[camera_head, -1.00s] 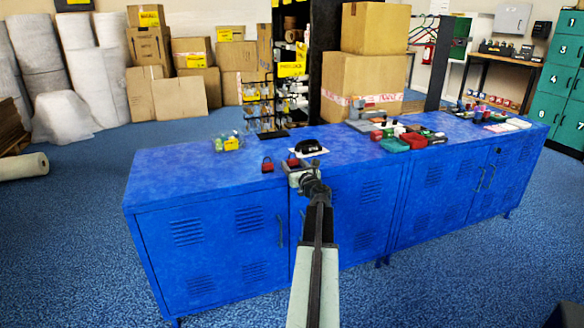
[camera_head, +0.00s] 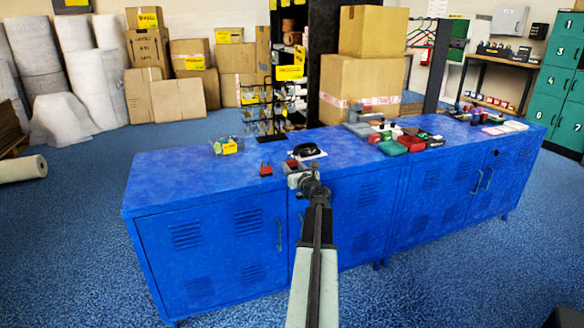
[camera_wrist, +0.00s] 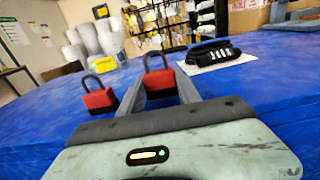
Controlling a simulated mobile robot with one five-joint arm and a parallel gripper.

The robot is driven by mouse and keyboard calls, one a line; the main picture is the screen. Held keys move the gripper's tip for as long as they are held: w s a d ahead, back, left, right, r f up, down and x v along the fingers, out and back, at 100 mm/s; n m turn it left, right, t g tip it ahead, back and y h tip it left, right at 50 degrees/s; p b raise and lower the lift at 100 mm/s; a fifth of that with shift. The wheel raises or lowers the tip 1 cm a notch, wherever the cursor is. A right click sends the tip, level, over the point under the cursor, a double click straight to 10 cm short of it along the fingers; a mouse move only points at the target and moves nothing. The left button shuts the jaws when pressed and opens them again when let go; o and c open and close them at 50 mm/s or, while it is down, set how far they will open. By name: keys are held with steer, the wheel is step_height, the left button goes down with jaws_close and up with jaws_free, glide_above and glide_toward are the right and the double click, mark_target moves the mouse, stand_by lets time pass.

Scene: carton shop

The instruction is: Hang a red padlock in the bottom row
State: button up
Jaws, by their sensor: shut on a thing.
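My gripper (camera_wrist: 160,97) is shut on a red padlock (camera_wrist: 160,80) with a dark shackle, held upright between the fingertips just above the blue cabinet top. The held padlock also shows at the end of my arm in the head view (camera_head: 292,163). A second red padlock (camera_wrist: 99,97) stands on the blue top (camera_head: 180,175), left of my gripper and apart from it; it also shows in the head view (camera_head: 265,169). A black wire rack (camera_head: 258,105) with rows of small hanging goods stands at the back of the cabinet; its rows are too small to tell apart.
A clear bin with a yellow label (camera_head: 228,146) stands left of the padlocks. A black device (camera_head: 306,150) lies on a white sheet just behind my gripper. Red and green boxes (camera_head: 395,146) crowd the right. The left part of the top is clear.

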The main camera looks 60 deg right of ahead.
steer(key=shift+s+r+p, duration=0.1)
steer(key=shift+r+p, duration=0.25)
steer(key=shift+r, duration=0.2)
steer(key=v, duration=0.8)
steer(key=shift+s+a, duration=0.2)
stand_by(0.4)
